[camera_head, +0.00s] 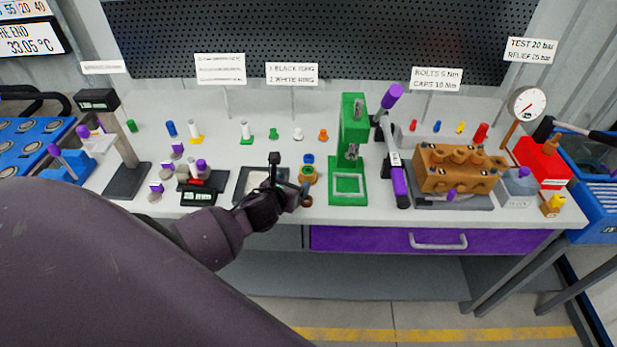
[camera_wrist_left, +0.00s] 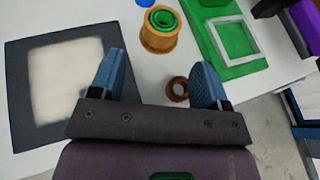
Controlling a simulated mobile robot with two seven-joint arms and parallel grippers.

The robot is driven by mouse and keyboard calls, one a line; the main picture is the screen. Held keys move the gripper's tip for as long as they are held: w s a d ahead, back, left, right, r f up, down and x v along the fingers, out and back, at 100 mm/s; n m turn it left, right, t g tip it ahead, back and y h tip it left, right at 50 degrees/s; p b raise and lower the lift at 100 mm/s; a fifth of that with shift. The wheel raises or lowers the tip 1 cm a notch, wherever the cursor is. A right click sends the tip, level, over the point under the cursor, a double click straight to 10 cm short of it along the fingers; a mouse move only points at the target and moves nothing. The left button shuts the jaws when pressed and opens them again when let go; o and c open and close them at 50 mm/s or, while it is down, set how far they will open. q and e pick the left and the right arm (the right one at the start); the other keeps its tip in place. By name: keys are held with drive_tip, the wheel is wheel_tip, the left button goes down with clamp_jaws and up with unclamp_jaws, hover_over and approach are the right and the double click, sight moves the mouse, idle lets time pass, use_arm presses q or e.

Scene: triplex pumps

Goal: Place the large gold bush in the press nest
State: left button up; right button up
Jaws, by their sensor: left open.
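A large gold bush (camera_head: 308,178) stands on the bench just left of the green press. In the left wrist view the gold bush (camera_wrist_left: 158,41) has a green ring-shaped piece in its top. The press nest appears as a pale square frame on the green press base (camera_head: 347,197); the frame (camera_wrist_left: 234,40) also shows at the upper right of the left wrist view. My left gripper (camera_head: 299,190) is open and empty, near the front of the bush. In the wrist view its blue fingers (camera_wrist_left: 160,80) are apart, with the bush beyond them.
A small copper ring (camera_wrist_left: 177,88) lies beside the right finger, near the bench's front edge. A dark-framed pale pad (camera_wrist_left: 70,38) lies to the left. A blue piece (camera_head: 308,159) sits behind the bush. The green press column (camera_head: 353,125) rises behind the nest.

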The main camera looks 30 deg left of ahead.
sight(305, 171)
use_arm(q)
drive_tip(key=x, duration=0.4)
drive_tip(key=shift+w+f, duration=0.1)
drive_tip(key=shift+w, duration=0.3)
drive_tip(key=shift+x, duration=2.65)
drive_tip(key=shift+a, duration=0.15)
drive_tip(key=shift+c, duration=0.3)
drive_tip(key=shift+w+r, duration=0.1)
drive_tip(key=shift+r, duration=0.15)
drive_tip(key=c, duration=1)
drive_tip(key=shift+o, duration=0.2)
drive_tip(key=shift+r, duration=0.1)
